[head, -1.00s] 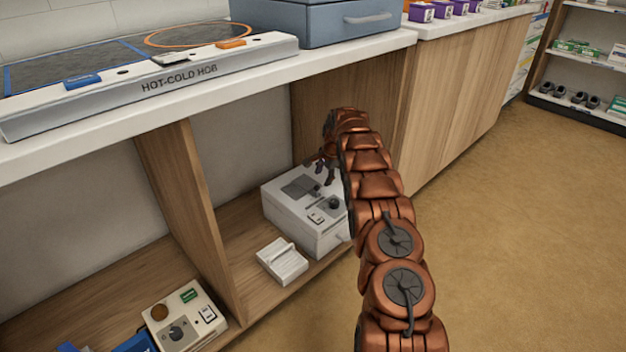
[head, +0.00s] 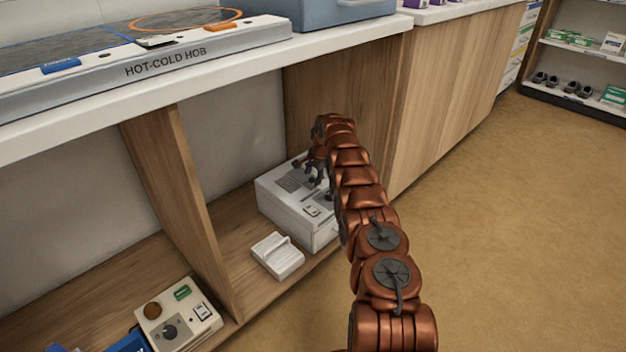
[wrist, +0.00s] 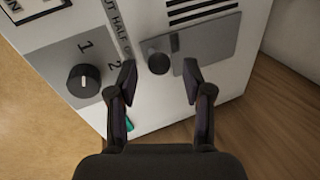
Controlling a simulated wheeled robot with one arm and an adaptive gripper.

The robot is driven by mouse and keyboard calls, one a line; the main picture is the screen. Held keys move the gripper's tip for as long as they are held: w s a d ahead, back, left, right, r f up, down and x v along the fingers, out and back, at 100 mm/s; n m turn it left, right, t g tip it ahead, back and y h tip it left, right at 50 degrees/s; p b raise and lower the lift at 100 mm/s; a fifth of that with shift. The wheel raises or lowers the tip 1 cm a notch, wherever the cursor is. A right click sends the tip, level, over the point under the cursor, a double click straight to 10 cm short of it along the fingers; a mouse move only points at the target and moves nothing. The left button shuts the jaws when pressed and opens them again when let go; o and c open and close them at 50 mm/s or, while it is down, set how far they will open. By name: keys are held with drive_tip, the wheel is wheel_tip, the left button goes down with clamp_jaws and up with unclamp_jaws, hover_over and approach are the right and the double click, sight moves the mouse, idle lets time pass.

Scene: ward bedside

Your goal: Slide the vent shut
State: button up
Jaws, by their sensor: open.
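A white box (head: 285,212) stands in the open shelf bay under the counter. In the wrist view its top has a vent with dark slots (wrist: 203,12), several of them uncovered. A grey sliding plate (wrist: 215,52) lies beside the slots and carries a round dark knob (wrist: 158,63). A strip with partly hidden lettering, "HALF" among it, runs along the plate's left side. My gripper (wrist: 160,72) is open over the box top, with the plate's knob between its fingertips in the picture. I cannot tell whether either finger touches it. My gripper also shows in the head view (head: 318,178).
A black dial (wrist: 83,80) marked 1 and 2 sits left of the vent. A small white switch-like block (head: 278,256) lies before the box. A wooden divider (head: 185,205) stands left, the counter (head: 340,46) overhangs above. A beige control box (head: 178,315) sits in the left bay.

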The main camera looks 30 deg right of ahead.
drive_tip(key=shift+w+f, duration=0.1)
drive_tip(key=shift+f, duration=0.35)
drive_tip(key=shift+c, duration=0.3)
clamp_jaws()
idle(0.4)
